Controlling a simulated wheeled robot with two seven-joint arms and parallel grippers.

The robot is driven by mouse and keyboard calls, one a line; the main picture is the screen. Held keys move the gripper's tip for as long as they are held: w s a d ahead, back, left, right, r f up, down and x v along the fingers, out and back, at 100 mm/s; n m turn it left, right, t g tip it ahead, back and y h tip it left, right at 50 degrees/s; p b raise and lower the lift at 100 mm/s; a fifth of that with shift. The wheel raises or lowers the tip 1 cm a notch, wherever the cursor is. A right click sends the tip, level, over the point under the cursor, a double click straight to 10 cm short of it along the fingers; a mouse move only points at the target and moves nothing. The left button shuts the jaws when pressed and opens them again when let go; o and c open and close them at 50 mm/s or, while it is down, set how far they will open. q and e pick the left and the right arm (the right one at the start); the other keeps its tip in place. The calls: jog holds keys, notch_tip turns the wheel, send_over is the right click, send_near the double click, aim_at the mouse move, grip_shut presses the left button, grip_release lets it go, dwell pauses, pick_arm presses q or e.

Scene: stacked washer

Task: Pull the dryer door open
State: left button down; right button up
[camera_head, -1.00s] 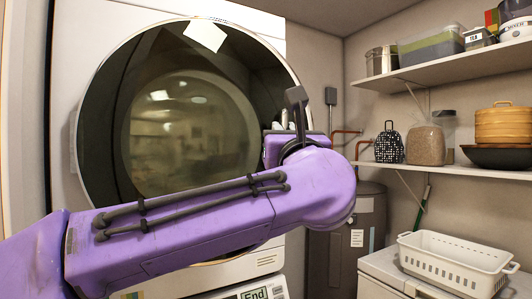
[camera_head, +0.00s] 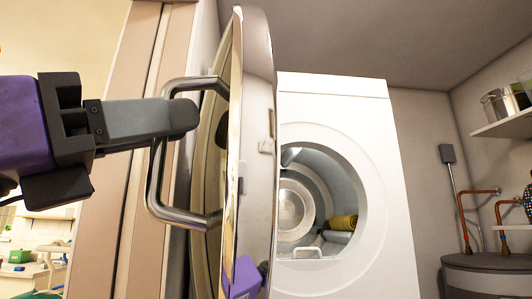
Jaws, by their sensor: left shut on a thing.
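The dryer door (camera_head: 258,120) stands open and is seen almost edge-on, swung out to the left of the dryer body (camera_head: 385,180). Its metal bar handle (camera_head: 155,190) is on the left face of the door. My left gripper (camera_head: 182,117) comes in from the left and is shut on the upper part of the handle. One dark finger shows in front of the bar; the other finger is hidden. The drum opening (camera_head: 320,205) is uncovered, with a yellow rolled item (camera_head: 343,222) inside. My right gripper is not in view.
A tan door frame or panel (camera_head: 135,130) stands close behind the handle on the left. A dark tank (camera_head: 487,275) with copper pipes and a shelf (camera_head: 508,124) with a metal pot (camera_head: 499,104) are at the right.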

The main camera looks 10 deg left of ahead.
pick_arm(q)
jog(key=a, duration=0.7)
jog(key=shift+s, duration=0.35)
jog(key=shift+a, duration=0.1)
jog(key=c, duration=1.2)
grip_release()
jog(key=shift+o, duration=0.4)
jog(key=shift+w, duration=0.2)
jog(key=b+v, duration=0.3)
jog(key=v, duration=0.7)
jog(key=shift+s+a+b, duration=0.2)
jog(key=shift+b, duration=0.2)
jog(key=shift+f, duration=0.15)
